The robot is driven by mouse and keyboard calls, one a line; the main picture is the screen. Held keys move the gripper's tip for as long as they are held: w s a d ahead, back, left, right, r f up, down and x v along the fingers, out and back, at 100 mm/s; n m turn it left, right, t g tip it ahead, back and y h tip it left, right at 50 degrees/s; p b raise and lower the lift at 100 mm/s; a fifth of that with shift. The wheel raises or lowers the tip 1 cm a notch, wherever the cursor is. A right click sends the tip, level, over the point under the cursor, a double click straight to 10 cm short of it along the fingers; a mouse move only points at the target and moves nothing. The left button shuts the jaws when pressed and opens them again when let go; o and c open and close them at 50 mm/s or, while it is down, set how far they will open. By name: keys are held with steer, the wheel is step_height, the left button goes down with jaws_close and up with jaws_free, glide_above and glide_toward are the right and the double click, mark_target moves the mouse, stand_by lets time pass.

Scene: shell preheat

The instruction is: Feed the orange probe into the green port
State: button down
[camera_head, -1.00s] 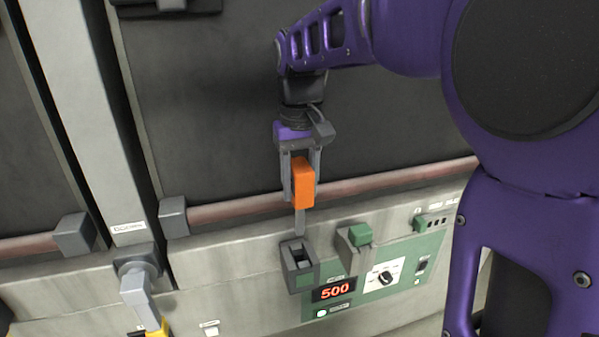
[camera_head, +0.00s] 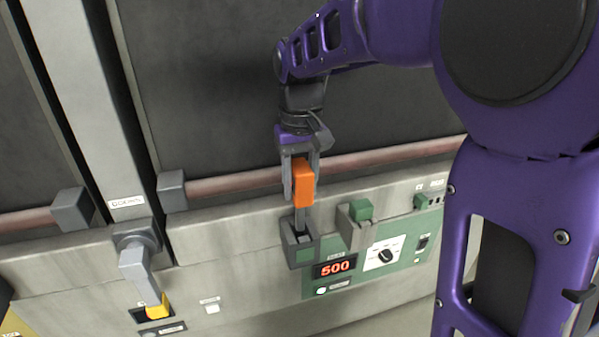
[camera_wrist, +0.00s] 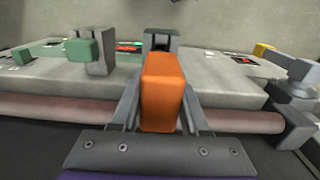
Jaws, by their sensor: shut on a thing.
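My gripper (camera_head: 301,185) is shut on the orange probe (camera_head: 304,183), which points downward with its grey tip below the jaws. The probe's orange body also shows in the wrist view (camera_wrist: 161,92). The dark grey socket with a green front patch, the green port (camera_head: 304,255), is directly below. The probe's grey tip reaches into the socket's top opening; how deep it sits is hard to tell. In the wrist view the port (camera_wrist: 160,39) is beyond the probe, which partly hides it.
A green block on a grey bracket (camera_head: 356,222) stands right of the port, close by. A display reading 500 (camera_head: 335,267) and a dial (camera_head: 384,256) are on the green panel. A grey lever with a yellow part (camera_head: 146,282) is to the left. A reddish bar (camera_head: 235,187) runs behind the gripper.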

steer(key=shift+f+b, duration=2)
steer(key=shift+f, duration=1.4)
steer(key=shift+c, duration=1.6)
jaws_free()
step_height(320, 180, up, 17)
steer(key=p, duration=0.3)
steer(key=shift+r, duration=0.15)
